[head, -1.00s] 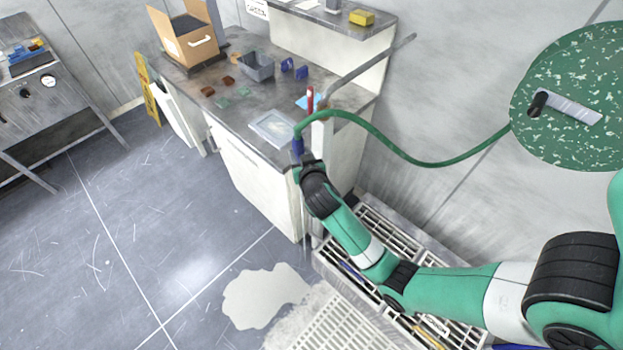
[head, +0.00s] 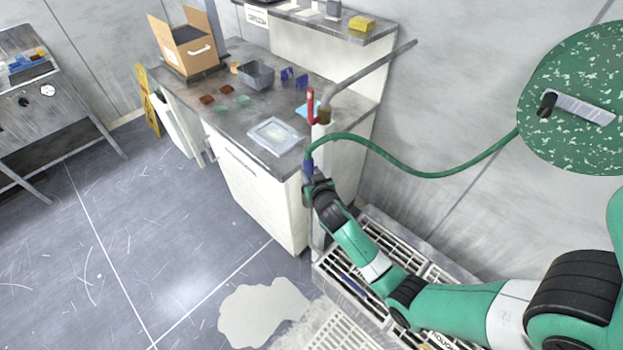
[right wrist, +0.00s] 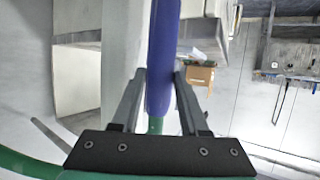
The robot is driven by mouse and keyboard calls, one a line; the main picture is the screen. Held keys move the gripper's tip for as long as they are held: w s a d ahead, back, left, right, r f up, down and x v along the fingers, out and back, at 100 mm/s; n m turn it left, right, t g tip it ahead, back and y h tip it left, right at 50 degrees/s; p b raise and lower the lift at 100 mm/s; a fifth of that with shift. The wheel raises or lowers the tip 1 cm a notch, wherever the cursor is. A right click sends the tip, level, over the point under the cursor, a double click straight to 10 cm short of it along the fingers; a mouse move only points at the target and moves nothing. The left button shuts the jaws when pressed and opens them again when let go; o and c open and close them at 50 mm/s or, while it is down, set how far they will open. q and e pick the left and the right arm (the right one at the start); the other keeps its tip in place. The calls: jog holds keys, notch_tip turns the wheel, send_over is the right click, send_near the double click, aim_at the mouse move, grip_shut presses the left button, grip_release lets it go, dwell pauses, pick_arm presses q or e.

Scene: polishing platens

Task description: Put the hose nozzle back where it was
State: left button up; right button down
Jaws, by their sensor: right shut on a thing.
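The hose nozzle (head: 308,169) is blue and sits at the end of the green hose (head: 404,172). My right gripper (head: 312,184) is shut on it, beside the pale upright post at the counter's front corner. In the right wrist view the blue nozzle (right wrist: 162,60) stands lengthwise between the two fingers (right wrist: 160,95), with green hose showing below it. I cannot tell whether the nozzle touches the post. My left gripper is out of view.
The counter (head: 230,127) holds a clear tray (head: 273,136), a grey bin (head: 256,75) and a cardboard box (head: 186,48). Floor grating (head: 345,278) lies below my arm.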

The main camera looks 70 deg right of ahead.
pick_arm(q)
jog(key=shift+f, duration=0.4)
pick_arm(e)
jog(key=shift+d+f, duration=0.2)
jog(key=shift+f, duration=0.7)
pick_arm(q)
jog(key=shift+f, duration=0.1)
pick_arm(e)
jog(key=shift+f, duration=0.1)
jog(key=c, duration=0.7)
grip_release()
pick_arm(q)
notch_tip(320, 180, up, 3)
jog(key=p, duration=0.3)
pick_arm(e)
jog(key=v, duration=1.2)
